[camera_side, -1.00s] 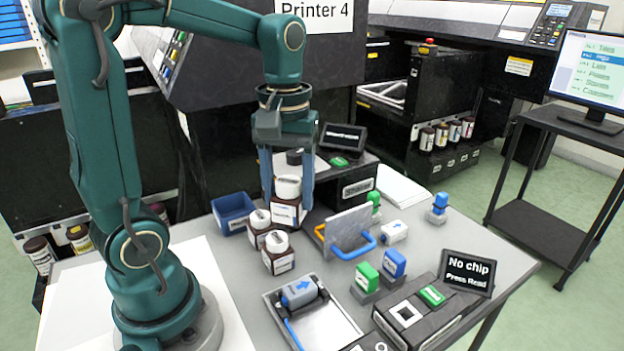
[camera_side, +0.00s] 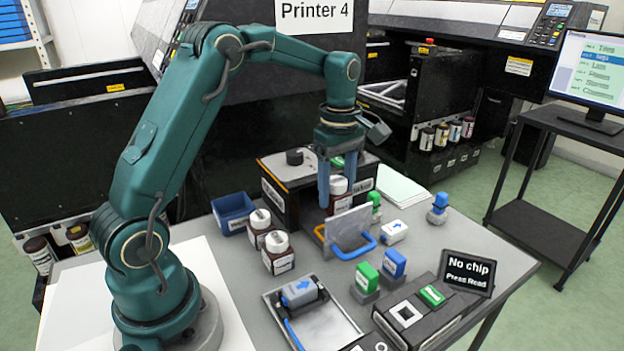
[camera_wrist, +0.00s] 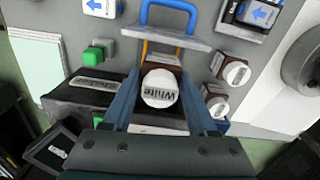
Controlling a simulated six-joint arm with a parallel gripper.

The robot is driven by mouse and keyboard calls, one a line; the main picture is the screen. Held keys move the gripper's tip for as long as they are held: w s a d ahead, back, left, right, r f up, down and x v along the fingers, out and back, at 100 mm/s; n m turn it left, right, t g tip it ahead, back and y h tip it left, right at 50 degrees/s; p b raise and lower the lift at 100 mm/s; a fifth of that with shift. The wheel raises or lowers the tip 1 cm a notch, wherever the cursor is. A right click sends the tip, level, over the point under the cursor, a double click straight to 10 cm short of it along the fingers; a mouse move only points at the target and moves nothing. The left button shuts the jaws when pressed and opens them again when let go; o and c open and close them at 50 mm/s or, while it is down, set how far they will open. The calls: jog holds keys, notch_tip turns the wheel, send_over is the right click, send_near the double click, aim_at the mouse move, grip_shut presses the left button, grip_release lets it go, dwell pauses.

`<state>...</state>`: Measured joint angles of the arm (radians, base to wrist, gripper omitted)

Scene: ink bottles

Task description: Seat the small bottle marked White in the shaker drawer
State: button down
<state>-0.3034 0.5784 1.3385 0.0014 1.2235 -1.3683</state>
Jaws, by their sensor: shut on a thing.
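My gripper (camera_side: 338,200) is shut on the small brown bottle (camera_side: 340,207) and holds it upright. In the wrist view my gripper's fingers (camera_wrist: 160,98) flank its white cap (camera_wrist: 160,92), which reads "White". The bottle is over or in the open shaker drawer, just behind the drawer's grey front panel (camera_side: 350,226). The blue handle (camera_side: 352,247) points toward the camera. The panel hides the bottle's base, so I cannot tell if it touches the drawer floor. The shaker (camera_side: 280,204) is the black box behind, with a round knob on top.
Two other white-capped bottles (camera_side: 260,228) (camera_side: 278,253) stand left of the drawer. A blue bin (camera_side: 233,213) is further left. Green and blue blocks (camera_side: 394,264) stand at the front right. A metal tray (camera_side: 330,330) lies in front. A "No chip" display (camera_side: 468,272) stands at the right.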

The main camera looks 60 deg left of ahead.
aim_at(335, 212)
jog(key=shift+f, duration=2.15)
jog(key=shift+f, duration=0.7)
dwell(0.6)
grip_release()
dwell(0.4)
jog(key=shift+r, duration=3.55)
